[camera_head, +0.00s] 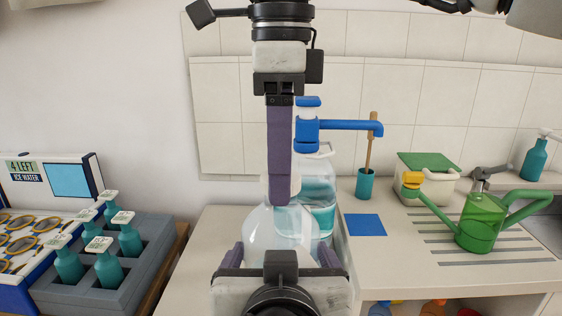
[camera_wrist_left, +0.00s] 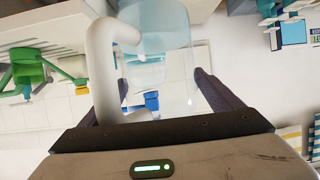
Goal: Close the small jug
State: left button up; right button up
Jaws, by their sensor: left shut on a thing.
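The small jug (camera_head: 262,238) is a clear, rounded vessel at the bottom centre of the head view. It also shows in the left wrist view (camera_wrist_left: 165,65), with a thick white handle (camera_wrist_left: 100,70) beside it. My left gripper (camera_head: 282,252) comes in low, with its purple fingers on both sides of the jug, gripping it. My right gripper (camera_head: 280,200) points down from above, its fingertips at the top of the jug. Its fingers show edge-on, so their gap is hidden. The jug's lid cannot be made out.
A large bottle (camera_head: 318,190) with teal liquid and a blue spout stands behind the jug. A blue mat (camera_head: 364,225), brush cup (camera_head: 367,183) and green watering can (camera_head: 478,228) are on the right. A grey crate (camera_head: 130,285) of teal bottles is on the left.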

jog(key=c, duration=1.1)
jog(key=m, duration=1.5)
jog(key=shift+m, duration=0.3)
jog(key=m, duration=0.6)
jog(key=shift+m, duration=0.3)
jog(key=m, duration=0.8)
jog(key=shift+m, duration=0.4)
jog(key=o, duration=1.3)
